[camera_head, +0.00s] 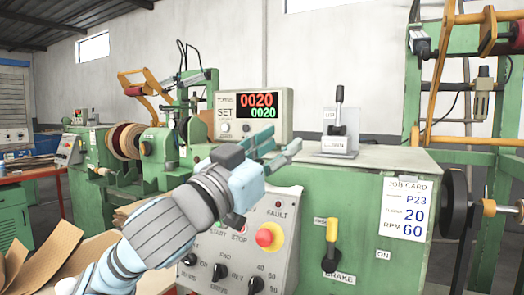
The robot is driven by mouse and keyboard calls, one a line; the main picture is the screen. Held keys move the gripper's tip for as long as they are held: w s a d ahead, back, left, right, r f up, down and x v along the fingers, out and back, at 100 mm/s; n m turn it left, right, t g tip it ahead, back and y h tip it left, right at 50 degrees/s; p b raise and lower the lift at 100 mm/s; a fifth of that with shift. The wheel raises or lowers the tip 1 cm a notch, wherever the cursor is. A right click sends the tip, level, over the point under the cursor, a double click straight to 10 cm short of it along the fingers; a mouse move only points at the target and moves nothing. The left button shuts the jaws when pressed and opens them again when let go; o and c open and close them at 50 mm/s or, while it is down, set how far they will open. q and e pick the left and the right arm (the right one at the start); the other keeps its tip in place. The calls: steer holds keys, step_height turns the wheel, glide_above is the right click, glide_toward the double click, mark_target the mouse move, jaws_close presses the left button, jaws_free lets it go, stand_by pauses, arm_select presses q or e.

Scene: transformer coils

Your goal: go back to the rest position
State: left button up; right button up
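My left gripper (283,142) reaches in from the lower left, in front of the green winding machine (370,205). Its two fingers are spread apart, with nothing visible between them. It shows above the grey control panel (205,272) and just below the counter display (250,115), which reads 0020 in red and 0020 in green. I cannot tell whether it touches anything. My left arm covers part of the panel. My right gripper is not in view.
The panel bears a red button on yellow (269,237) and several black knobs. A yellow brake lever (331,245) sits right of it. A lever box (339,135) stands on the machine top. Brown cardboard sheets (40,262) lie at the lower left. A job card (405,208) reads P23, 20, RPM 60.

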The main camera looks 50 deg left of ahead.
arm_select(q)
steer(key=shift+d+f, duration=0.15)
stand_by(0.4)
